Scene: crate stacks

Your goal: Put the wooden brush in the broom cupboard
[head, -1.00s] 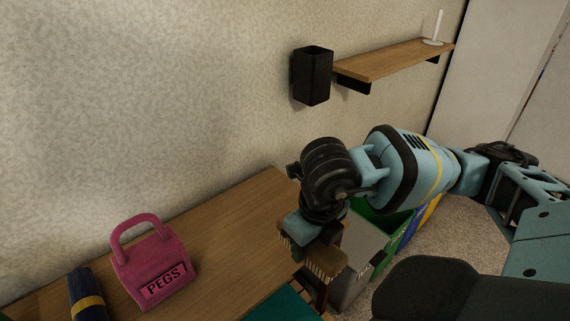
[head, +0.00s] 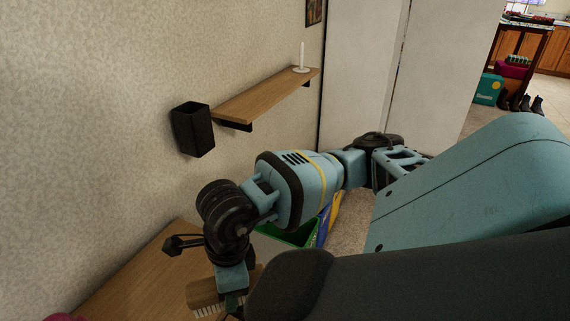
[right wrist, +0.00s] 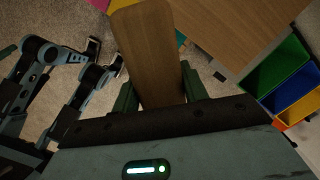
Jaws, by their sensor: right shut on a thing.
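The wooden brush (head: 202,293), a brown block with pale bristles underneath, is low in the head view, at the near end of the wooden worktop. My right gripper (head: 232,300) is shut on it; my own body partly covers this area. In the right wrist view the brush's long wooden back (right wrist: 148,45) sticks out from between the two dark green fingers of the right gripper (right wrist: 158,97). Tall pale panels (head: 360,80) stand beyond the shelf, with a dark upright gap between them; I cannot tell whether they are the broom cupboard. My left gripper is not identifiable.
The wooden worktop (head: 135,275) runs along the wall. A black wall holder (head: 193,130) and a wooden shelf (head: 262,98) with a white candle (head: 301,58) are above it. Green (head: 290,235) and blue (right wrist: 294,88) bins stand beside the worktop. Carpet shows beyond them.

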